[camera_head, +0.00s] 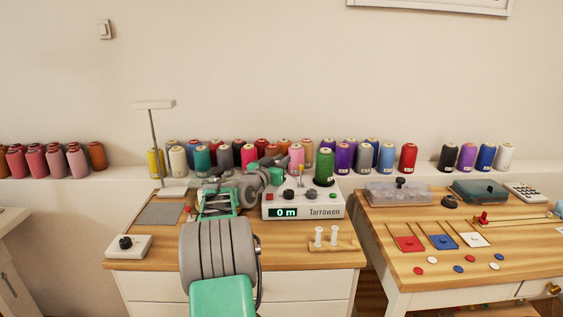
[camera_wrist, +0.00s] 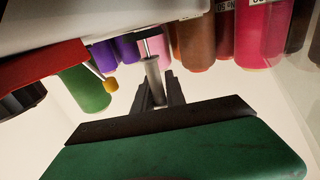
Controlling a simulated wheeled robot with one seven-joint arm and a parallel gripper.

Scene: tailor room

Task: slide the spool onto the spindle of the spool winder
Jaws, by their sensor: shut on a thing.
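The spool winder (camera_head: 310,205) is a white box with a green "0 m" display, standing at the back of the left table. My gripper (camera_wrist: 155,97) is shut on a small pale grey spool (camera_wrist: 152,78), seen between its dark fingers in the wrist view. A thin metal spindle (camera_wrist: 148,47) shows just beyond the spool, roughly in line with it. I cannot tell whether its tip is inside the spool's bore. In the head view my arm reaches over the winder's left part and hides the spindle and the held spool.
A yellow-tipped lever (camera_wrist: 111,85) and a green thread cone (camera_wrist: 83,88) are close beside the gripper. Two white spools stand on a wooden holder (camera_head: 345,246) in front of the winder. Coloured thread cones line the ledge (camera_head: 60,180) behind. A thread stand (camera_head: 155,145) rises at left.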

